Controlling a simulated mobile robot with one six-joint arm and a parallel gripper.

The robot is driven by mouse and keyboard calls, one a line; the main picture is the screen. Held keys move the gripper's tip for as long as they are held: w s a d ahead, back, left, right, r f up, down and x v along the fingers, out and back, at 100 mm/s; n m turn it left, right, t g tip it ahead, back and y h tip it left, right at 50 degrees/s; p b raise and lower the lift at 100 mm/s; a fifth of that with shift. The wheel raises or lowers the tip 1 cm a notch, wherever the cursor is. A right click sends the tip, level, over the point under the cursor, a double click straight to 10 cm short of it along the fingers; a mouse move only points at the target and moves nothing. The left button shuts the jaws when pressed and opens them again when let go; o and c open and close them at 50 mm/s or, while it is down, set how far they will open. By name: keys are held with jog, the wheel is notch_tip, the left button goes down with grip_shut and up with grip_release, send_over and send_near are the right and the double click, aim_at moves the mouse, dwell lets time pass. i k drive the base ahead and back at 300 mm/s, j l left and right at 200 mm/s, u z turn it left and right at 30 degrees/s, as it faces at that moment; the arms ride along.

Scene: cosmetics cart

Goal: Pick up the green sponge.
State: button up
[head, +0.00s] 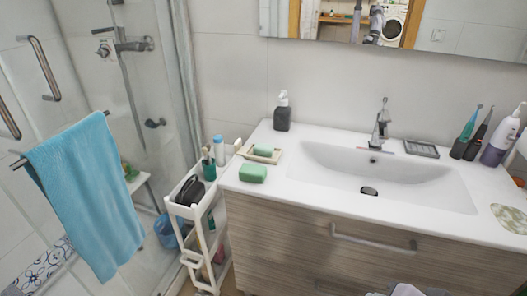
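A green sponge-like block (253,173) lies on the left front part of the white counter (330,205), close to its left edge. A second, smaller pale green block (263,150), which looks like soap, sits in a light soap dish (277,157) just behind it. The two blocks appear apart.
A dark soap dispenser (282,114) stands behind the dish. The sink basin (385,178) and faucet (379,127) are to the right. A narrow white cart (183,210) with bottles stands left of the counter. A blue towel (85,190) hangs further left.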

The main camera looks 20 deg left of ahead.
aim_at(250, 173)
jog(key=i+j, duration=0.15)
jog(key=j, duration=0.2)
jog(key=i+j, duration=0.1)
jog(key=j, duration=0.3)
jog(key=i+j, duration=0.15)
jog(key=j, duration=0.2)
jog(key=i+j, duration=0.15)
jog(key=j, duration=0.25)
jog(key=i+j, duration=0.15)
jog(key=j, duration=0.2)
jog(key=i+j, duration=0.1)
jog(key=j, duration=0.3)
jog(key=i+j, duration=0.15)
jog(key=j, duration=0.2)
jog(key=z, duration=0.05)
